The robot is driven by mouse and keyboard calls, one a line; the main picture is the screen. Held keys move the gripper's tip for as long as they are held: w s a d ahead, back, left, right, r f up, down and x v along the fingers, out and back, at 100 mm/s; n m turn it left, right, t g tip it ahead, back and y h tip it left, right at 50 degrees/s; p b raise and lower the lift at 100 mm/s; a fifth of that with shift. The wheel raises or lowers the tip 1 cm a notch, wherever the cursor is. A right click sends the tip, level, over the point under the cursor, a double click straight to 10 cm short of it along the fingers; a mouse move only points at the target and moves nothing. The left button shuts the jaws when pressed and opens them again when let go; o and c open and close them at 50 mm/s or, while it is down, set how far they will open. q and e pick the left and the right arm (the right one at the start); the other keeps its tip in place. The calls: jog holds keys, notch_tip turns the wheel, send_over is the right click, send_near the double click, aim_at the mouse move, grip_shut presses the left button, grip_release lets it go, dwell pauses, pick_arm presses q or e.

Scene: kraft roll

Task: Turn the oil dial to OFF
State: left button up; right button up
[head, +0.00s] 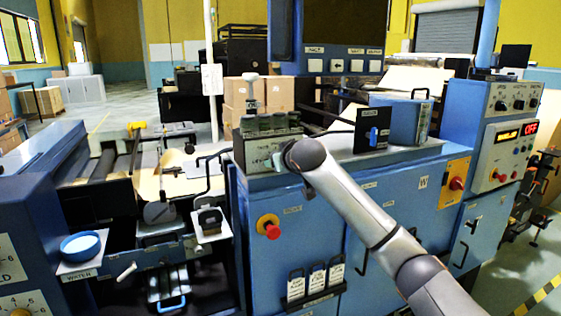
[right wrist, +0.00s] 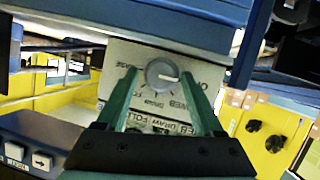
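In the right wrist view a round grey dial (right wrist: 161,73) with a pale pointer mark sits on a white panel (right wrist: 115,60). Printed words surround it; part of one starts with "O", but the lettering is tilted and partly hidden. My right gripper (right wrist: 160,77) has its two green fingers apart, one on each side of the dial; I cannot tell if they touch it. My left gripper is not in view.
The blue cabinet (head: 300,225) carries a red stop button (head: 271,228) on its front. A black panel with a blue switch (head: 372,136) stands right of the arm. A control panel with a red OFF display (head: 530,128) is at the far right. A blue bowl (head: 80,246) sits at left.

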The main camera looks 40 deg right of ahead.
jog(key=shift+o, duration=0.3)
jog(key=shift+f, duration=0.1)
jog(key=shift+s+a, duration=0.1)
jog(key=b+v, duration=0.2)
jog(key=v, duration=1)
jog(key=shift+b, duration=0.35)
jog(key=shift+s+a, duration=0.1)
jog(key=shift+s, duration=0.05)
